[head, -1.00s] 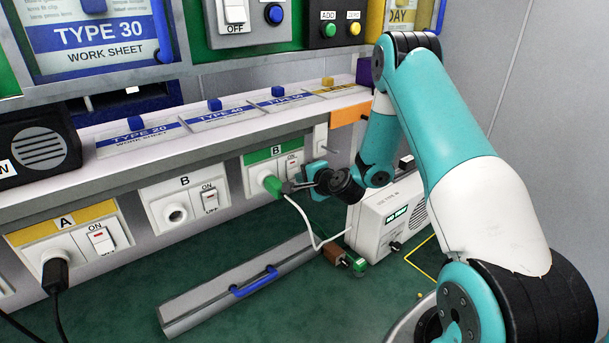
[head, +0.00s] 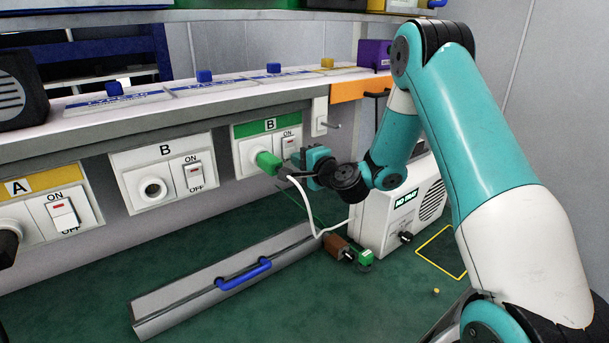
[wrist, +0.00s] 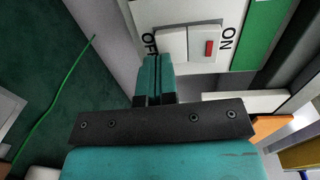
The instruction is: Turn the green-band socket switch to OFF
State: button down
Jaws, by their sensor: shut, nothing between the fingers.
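The green-band socket (head: 270,127) is on the wall panel below the shelf, lettered B. A green plug (head: 268,162) with a white cable sits in its outlet. Its rocker switch (head: 289,146) is on the right, partly hidden by my gripper in the head view. The switch also shows in the wrist view (wrist: 186,46), with OFF at its left end, ON at its right and a red mark on the ON half. My gripper (wrist: 153,72) is shut and empty, its fingertips close to the OFF end. I cannot tell whether they touch it.
A plain B socket (head: 163,176) and a yellow-band A socket (head: 48,205) lie to the left. A white radio-like box (head: 395,208) stands right, below my arm. A grey case with a blue handle (head: 243,275) lies on the green floor. The shelf edge overhangs the sockets.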

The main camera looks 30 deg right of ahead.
jog(key=f+t+b, duration=0.1)
jog(key=b, duration=0.5)
jog(key=shift+w, duration=0.2)
jog(key=shift+r+t+b, duration=0.25)
jog(key=shift+t+b, duration=0.05)
jog(key=shift+b, duration=0.2)
jog(key=s+d+b, duration=0.1)
jog(key=s+b, duration=0.7)
jog(key=s, duration=0.6)
jog(key=shift+d+f, duration=0.3)
jog(key=shift+f, duration=0.1)
jog(key=shift+w+y, duration=0.1)
jog(key=shift+y, duration=0.2)
